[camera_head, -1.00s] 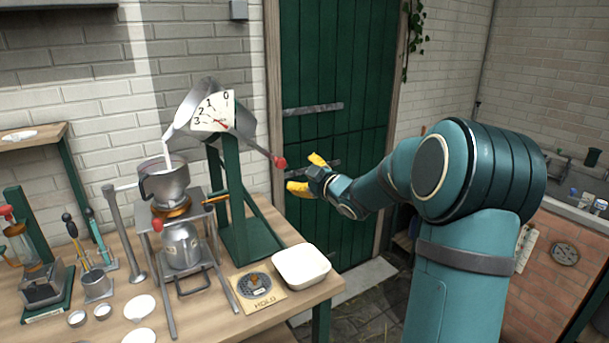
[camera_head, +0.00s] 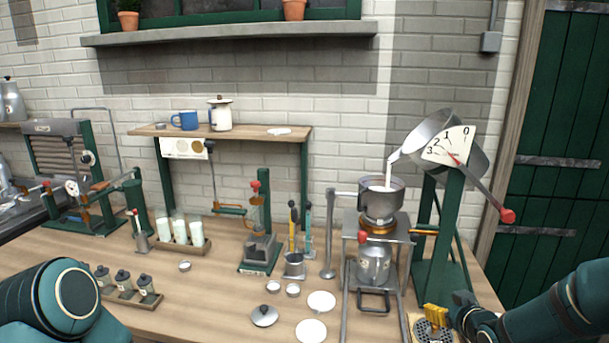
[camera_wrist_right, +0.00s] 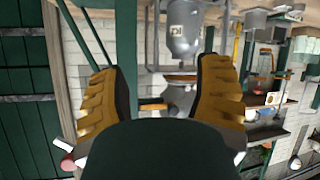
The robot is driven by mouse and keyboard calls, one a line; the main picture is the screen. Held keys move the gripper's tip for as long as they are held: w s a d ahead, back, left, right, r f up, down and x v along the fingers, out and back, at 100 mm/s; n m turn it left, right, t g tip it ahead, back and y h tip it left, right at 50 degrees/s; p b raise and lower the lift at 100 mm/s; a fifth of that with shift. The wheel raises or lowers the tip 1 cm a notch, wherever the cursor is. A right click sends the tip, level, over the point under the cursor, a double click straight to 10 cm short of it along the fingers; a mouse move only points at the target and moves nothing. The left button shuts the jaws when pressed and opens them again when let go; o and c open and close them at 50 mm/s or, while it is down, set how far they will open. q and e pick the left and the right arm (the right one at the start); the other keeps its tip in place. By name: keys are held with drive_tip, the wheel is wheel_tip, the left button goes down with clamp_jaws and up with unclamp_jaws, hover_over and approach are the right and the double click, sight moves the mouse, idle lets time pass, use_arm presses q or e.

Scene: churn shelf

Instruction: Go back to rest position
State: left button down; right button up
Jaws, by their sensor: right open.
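My right gripper (camera_head: 434,320) shows at the lower right of the head view, its yellow fingers in front of the green stand's base. In the right wrist view my right gripper (camera_wrist_right: 160,85) is open, its yellow ribbed fingers wide apart with nothing held between them. My left arm shows as a teal link at the lower left of the head view; its gripper is out of view.
A tilted metal pan (camera_head: 436,130) on a green stand (camera_head: 436,240) pours white liquid into a metal funnel-like bowl (camera_head: 381,199). A red-tipped lever (camera_head: 507,215) sticks out right. The wooden table (camera_head: 210,322) holds bottles, jars, lids and tools. A green door (camera_head: 560,140) stands right.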

drive_tip(key=s+a+f+m+g+y, duration=0.1)
drive_tip(key=s+a+f+g, duration=0.2)
drive_tip(key=s+a+f, duration=0.35)
drive_tip(key=s+a+f+m+g+y, duration=0.1)
drive_tip(key=s+a+f+g+y, duration=0.15)
drive_tip(key=a+f, duration=0.7)
drive_tip(key=s+a+f+m+g, duration=0.1)
drive_tip(key=s+a+f+g, duration=0.1)
drive_tip(key=s+a, duration=0.4)
drive_tip(key=s+a+f+g, duration=0.3)
drive_tip(key=s+a+f, duration=0.1)
drive_tip(key=s, duration=0.4)
drive_tip(key=shift+s+a+m, duration=0.15)
drive_tip(key=shift+a+m, duration=0.25)
drive_tip(key=shift+a, duration=0.45)
